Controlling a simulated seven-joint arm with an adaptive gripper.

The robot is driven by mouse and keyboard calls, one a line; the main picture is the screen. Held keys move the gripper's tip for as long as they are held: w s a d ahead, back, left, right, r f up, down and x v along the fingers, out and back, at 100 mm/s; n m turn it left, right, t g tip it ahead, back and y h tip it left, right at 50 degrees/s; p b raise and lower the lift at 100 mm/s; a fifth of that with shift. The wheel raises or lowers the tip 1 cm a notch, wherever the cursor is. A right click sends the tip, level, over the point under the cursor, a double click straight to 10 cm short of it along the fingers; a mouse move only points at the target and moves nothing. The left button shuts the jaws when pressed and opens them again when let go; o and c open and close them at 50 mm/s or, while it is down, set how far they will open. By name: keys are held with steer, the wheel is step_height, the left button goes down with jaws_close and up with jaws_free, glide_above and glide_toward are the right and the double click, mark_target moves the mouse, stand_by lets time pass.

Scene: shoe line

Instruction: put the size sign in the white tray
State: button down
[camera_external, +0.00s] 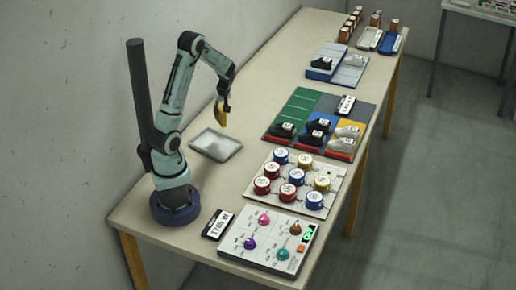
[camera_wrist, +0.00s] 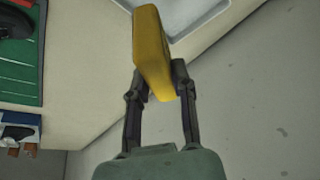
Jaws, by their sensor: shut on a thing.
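My gripper (camera_external: 221,99) is shut on a yellow block (camera_external: 221,114), a flat, thick piece hanging below the fingers. In the wrist view the yellow block (camera_wrist: 152,50) sits between the two fingertips (camera_wrist: 158,82), and no writing shows on it. I cannot tell from its visible faces whether it is the size sign. The white tray (camera_external: 215,145) lies on the table below my gripper and looks empty. Part of the tray also shows at the top of the wrist view (camera_wrist: 195,14). The held block is in the air, apart from the tray.
A panel with several coloured shoe spaces (camera_external: 300,110) holds dark and white shoes and a small black-and-white sign (camera_external: 346,105). A board of round lidded pots (camera_external: 325,203), a control panel (camera_external: 238,245) and a small display (camera_external: 217,224) stand nearer. The table around the tray is clear.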

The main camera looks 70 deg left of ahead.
steer(key=s+d+r+n+g+h, duration=0.2)
steer(key=s+d+r+n+g, duration=0.1)
steer(key=s+d+n, duration=0.85)
steer(key=m, duration=0.4)
glide_above(216, 146)
steer(key=shift+n+y, duration=0.25)
steer(key=shift+y, duration=0.05)
steer(key=shift+a+f, duration=0.1)
steer(key=shift+f, duration=6.35)
steer(key=shift+s+f, duration=0.1)
steer(key=shift+f, duration=0.05)
steer(key=c, duration=0.9)
jaws_free()
steer(key=shift+c, duration=0.2)
